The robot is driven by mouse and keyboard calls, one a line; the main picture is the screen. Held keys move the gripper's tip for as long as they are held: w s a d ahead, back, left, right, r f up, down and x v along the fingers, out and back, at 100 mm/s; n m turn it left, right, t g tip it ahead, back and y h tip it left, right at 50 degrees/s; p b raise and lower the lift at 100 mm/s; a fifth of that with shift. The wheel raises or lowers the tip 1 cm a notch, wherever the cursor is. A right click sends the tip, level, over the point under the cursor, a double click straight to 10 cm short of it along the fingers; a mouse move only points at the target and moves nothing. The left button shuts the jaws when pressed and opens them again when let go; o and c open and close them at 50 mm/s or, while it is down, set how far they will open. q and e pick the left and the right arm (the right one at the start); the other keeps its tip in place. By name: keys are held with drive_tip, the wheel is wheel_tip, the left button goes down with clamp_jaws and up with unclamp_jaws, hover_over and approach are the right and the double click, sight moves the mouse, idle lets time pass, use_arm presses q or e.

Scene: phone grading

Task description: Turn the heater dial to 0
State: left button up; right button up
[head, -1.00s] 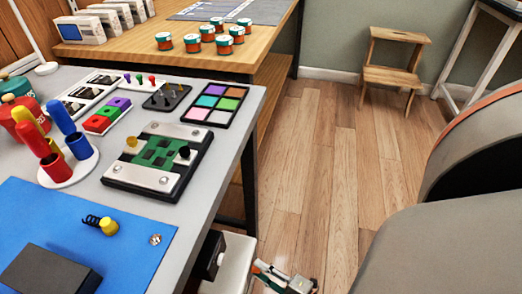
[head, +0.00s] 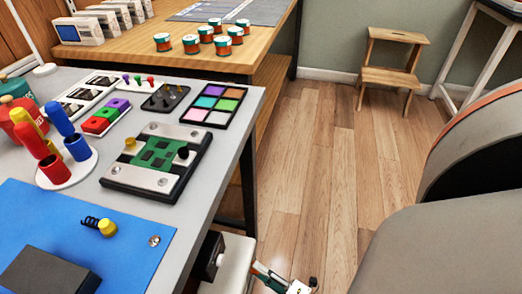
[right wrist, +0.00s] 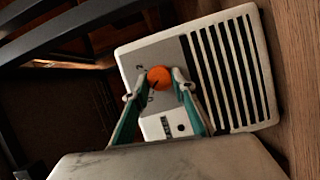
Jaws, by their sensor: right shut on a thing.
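The heater is a white box with a dark slotted grille (right wrist: 236,75); in the right wrist view it appears tilted. Its round orange dial (right wrist: 159,77) sits on a grey panel with small markings too blurred to read. My right gripper (right wrist: 157,84) has its two fingers on either side of the dial and is shut on it. In the head view, the white heater (head: 236,262) stands low beside the table, and my right gripper (head: 284,282) shows partly at the bottom edge, to the right of it. My left gripper is not in view.
The grey table (head: 228,130) above the heater holds a circuit board fixture (head: 158,160), a colour swatch tray (head: 212,104) and a blue mat (head: 90,215). A step stool (head: 392,75) stands by the wall.

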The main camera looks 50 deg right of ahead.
drive_tip(key=o, duration=1.1)
drive_tip(key=s, duration=1.2)
drive_tip(key=shift+r, duration=0.3)
